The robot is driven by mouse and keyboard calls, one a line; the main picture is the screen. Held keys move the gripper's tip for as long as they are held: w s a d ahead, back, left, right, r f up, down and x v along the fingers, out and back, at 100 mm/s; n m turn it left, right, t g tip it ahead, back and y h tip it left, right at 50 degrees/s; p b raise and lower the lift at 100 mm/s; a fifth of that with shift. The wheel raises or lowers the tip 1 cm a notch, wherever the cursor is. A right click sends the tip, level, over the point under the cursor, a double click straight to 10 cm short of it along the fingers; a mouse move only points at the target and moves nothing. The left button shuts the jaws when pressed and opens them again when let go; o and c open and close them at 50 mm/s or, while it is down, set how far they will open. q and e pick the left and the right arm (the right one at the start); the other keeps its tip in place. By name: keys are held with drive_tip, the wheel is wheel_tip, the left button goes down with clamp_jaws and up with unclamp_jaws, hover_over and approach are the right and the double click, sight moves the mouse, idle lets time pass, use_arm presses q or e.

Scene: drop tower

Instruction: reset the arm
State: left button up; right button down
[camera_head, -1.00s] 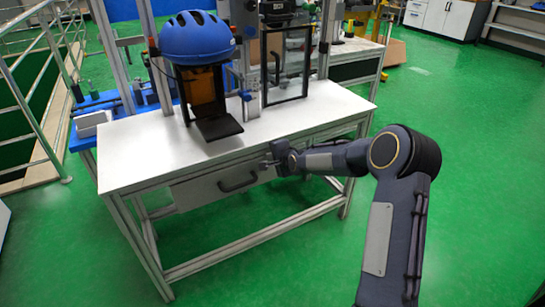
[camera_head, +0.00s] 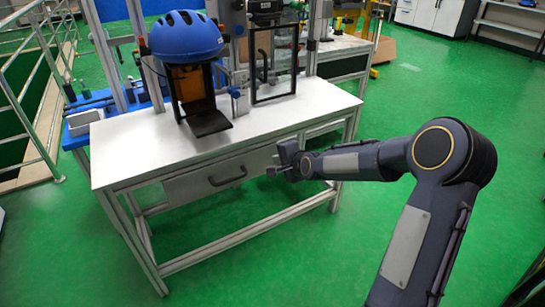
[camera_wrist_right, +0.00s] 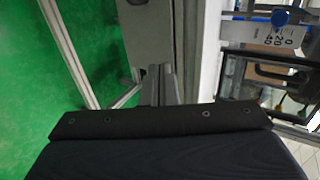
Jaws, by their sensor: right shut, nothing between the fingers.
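My right gripper (camera_head: 279,166) is in front of the white table's (camera_head: 265,118) front edge, to the right of the drawer handle (camera_head: 228,176) and apart from it. It is shut and empty; its closed fingers (camera_wrist_right: 159,85) also show in the right wrist view. My right arm reaches in from the lower right, bent at the elbow. My left gripper is not in view.
A blue helmet (camera_head: 186,35) sits on a black and orange stand on the table. A framed clear door (camera_head: 273,62) stands open to its right. Metal railings (camera_head: 40,90) are at the left. Green floor (camera_head: 400,100) is free at the right.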

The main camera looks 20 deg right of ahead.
drive_tip(key=shift+s+r, duration=0.25)
drive_tip(key=shift+s, duration=0.25)
drive_tip(key=s+a+r+n+g, duration=0.1)
drive_tip(key=s+a+r+n, duration=0.15)
drive_tip(key=s, duration=0.45)
drive_tip(key=s+a+r+n+g, duration=0.2)
drive_tip(key=s+r+n, duration=0.2)
drive_tip(key=s, duration=0.3)
drive_tip(key=s+a+f+n+g+y, duration=0.15)
drive_tip(key=s+a+n, duration=0.25)
drive_tip(key=s, duration=0.7)
drive_tip(key=s+a+f+n+g+y, duration=0.1)
drive_tip(key=s+a+n+g, duration=0.3)
drive_tip(key=s, duration=0.7)
wheel_tip(320, 180, up, 25)
drive_tip(key=t+p, duration=0.2)
drive_tip(key=p, duration=2.2)
drive_tip(key=shift+s+d+n, duration=0.25)
drive_tip(key=shift+s+n, duration=0.15)
drive_tip(key=shift+n, duration=0.05)
drive_tip(key=shift+f, duration=0.15)
